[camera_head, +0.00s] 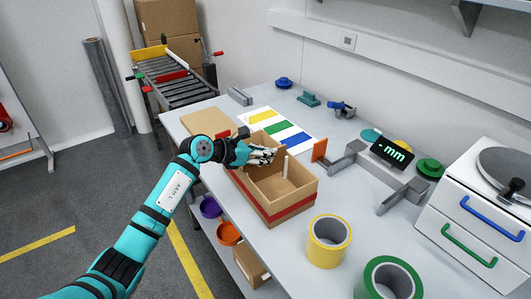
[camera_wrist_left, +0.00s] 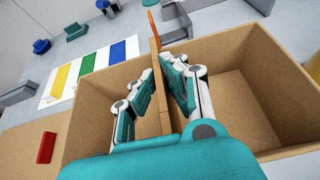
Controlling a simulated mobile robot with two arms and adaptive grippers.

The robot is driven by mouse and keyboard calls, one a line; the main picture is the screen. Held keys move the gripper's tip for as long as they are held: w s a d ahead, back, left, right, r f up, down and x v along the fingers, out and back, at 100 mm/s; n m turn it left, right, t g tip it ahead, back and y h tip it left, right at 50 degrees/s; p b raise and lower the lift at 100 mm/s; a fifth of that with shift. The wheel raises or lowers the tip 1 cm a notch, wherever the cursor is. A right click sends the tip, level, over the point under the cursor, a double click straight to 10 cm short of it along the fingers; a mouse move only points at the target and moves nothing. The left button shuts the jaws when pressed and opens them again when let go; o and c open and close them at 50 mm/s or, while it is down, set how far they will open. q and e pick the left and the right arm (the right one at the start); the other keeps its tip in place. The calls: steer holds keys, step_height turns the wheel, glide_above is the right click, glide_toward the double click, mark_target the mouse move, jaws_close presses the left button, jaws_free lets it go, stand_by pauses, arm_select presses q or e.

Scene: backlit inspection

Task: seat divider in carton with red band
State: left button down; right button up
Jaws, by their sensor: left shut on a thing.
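The open brown carton (camera_head: 293,211) with a red band around its outer wall stands near the table's left edge. It also fills much of the left wrist view (camera_wrist_left: 85,128). My left gripper (camera_head: 266,155) is over the carton, its fingers reaching in at the top. In the left wrist view the gripper (camera_wrist_left: 162,82) is shut on the thin brown divider (camera_wrist_left: 165,122), which stands upright between the fingers and runs across the carton with open space on both sides. The divider's lower edge is hidden, so I cannot tell whether it touches the floor. My right gripper is not in view.
A yellow ring (camera_head: 328,241) and a green ring (camera_head: 388,282) stand in front of the carton. A grey fixture with a display (camera_head: 392,152) and an orange plate (camera_head: 319,150) are to its right. A colour-striped sheet (camera_head: 283,130) lies behind it. A white drawer unit (camera_head: 470,215) stands far right.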

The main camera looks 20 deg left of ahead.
arm_select(q)
steer(key=shift+f+b, duration=1.3)
steer(key=shift+f, duration=0.45)
steer(key=c, duration=1.4)
jaws_free()
steer(key=shift+o, duration=0.2)
steer(key=shift+s+a+r, duration=0.15)
steer(key=shift+s+a, duration=0.05)
steer(key=v, duration=1.1)
steer(key=shift+s, duration=0.15)
steer(key=shift+a+r, duration=0.1)
steer(key=shift+a, duration=0.05)
